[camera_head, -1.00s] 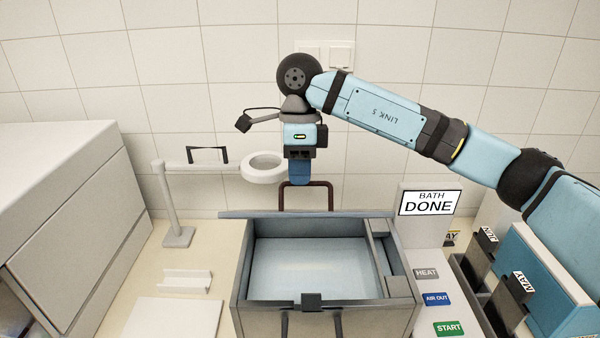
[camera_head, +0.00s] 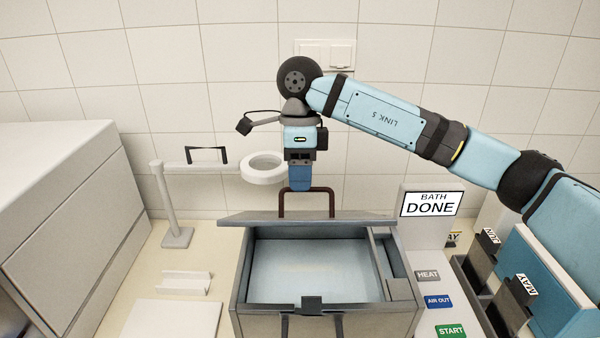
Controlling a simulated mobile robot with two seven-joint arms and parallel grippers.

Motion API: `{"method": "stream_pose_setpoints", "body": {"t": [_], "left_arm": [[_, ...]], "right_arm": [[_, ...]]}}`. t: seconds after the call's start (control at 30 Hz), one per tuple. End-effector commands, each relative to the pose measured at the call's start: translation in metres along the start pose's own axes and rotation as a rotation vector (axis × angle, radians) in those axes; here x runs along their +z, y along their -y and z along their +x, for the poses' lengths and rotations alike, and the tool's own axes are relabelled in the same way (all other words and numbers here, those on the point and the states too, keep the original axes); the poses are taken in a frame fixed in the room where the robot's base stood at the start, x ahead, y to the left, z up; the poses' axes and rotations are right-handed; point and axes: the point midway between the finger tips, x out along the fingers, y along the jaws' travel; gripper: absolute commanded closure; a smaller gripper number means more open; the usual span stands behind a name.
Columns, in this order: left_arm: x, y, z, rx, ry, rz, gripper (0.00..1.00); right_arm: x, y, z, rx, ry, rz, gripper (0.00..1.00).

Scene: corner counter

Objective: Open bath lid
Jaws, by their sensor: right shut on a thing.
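The bath (camera_head: 350,322) is a grey open-topped box at the centre front, with a pale blue interior. Its grey lid (camera_head: 270,218) is raised at the back edge and shows as a narrow slanted strip; most of it is foreshortened. A dark brown bar handle (camera_head: 322,190) stands up behind the lid's visible edge. My right gripper (camera_head: 300,185) points down over the handle, its blue fingers shut on the handle's bar. The exact contact is partly hidden by the fingers. My left gripper is not in view.
A sign reading "BATH DONE" (camera_head: 430,203) stands right of the bath, above HEAT, AIR OUT and START buttons (camera_head: 451,331). Dark bins and a blue panel stand farther right. A stand with a white ring (camera_head: 263,179) is at back left, near my gripper. A tiled wall is behind.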

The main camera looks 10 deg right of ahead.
Motion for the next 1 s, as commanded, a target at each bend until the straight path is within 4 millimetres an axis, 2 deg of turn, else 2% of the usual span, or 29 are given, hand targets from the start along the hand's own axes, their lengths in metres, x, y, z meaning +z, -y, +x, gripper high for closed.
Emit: {"method": "stream_pose_setpoints", "body": {"t": [0.13,0.27,0.5,0.7,0.83,1.0], "left_arm": [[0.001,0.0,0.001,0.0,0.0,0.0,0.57],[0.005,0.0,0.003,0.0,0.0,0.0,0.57],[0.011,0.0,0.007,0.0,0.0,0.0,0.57],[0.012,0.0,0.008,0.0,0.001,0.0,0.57],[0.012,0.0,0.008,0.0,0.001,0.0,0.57],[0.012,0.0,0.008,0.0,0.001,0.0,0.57]], "right_arm": [[-0.001,0.002,-0.003,-0.002,-0.001,0.005,0.64],[0.0,0.001,-0.021,-0.005,0.001,0.004,0.64],[0.0,-0.001,-0.078,-0.007,0.001,0.003,0.64],[0.0,-0.003,-0.118,-0.007,0.001,0.002,0.64],[0.0,-0.004,-0.132,-0.005,-0.001,0.002,0.64],[0.0,-0.004,-0.139,-0.004,0.0,0.0,0.64]]}}
